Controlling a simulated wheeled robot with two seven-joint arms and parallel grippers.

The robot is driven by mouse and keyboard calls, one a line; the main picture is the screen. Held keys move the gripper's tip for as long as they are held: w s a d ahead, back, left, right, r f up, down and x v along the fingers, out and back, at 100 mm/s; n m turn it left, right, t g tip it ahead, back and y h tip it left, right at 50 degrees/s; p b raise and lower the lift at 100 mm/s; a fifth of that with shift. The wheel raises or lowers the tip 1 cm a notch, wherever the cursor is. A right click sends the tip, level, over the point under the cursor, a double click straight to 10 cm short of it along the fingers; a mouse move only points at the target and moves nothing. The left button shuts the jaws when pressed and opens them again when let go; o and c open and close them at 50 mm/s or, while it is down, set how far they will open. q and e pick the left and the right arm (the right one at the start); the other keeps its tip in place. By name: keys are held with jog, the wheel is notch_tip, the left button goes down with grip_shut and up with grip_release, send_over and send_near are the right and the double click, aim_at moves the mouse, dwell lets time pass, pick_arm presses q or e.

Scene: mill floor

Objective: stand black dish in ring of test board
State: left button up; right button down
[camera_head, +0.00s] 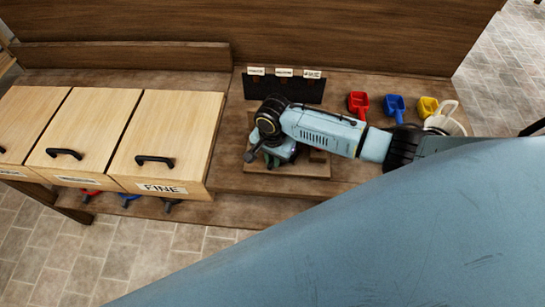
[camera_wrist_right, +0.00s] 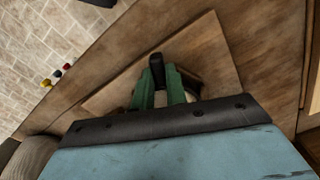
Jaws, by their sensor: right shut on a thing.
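My right gripper (camera_head: 276,158) reaches in from the right, over the test board (camera_head: 318,188), a brown board on the bench. The right wrist view shows its two green fingers (camera_wrist_right: 160,86) shut on a black thing, the black dish (camera_wrist_right: 157,64), of which only a narrow part shows. The board (camera_wrist_right: 207,50) lies beneath the fingers in that view. The ring is mostly hidden behind the gripper; a pale and dark patch beside the right finger may be part of it. I cannot tell whether the dish touches the board. My left gripper is not in view.
Three wooden bins with black handles, one marked FINE (camera_head: 162,188), stand at left. A black labelled rack (camera_head: 284,88) is behind the board. Red (camera_head: 358,103), blue (camera_head: 394,106) and yellow (camera_head: 427,107) scoops and a white container (camera_head: 447,120) are at right. My blue arm covers the foreground.

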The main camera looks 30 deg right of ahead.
dwell(0.3)
jog(key=c, duration=1.3)
grip_release()
jog(key=shift+c, duration=0.2)
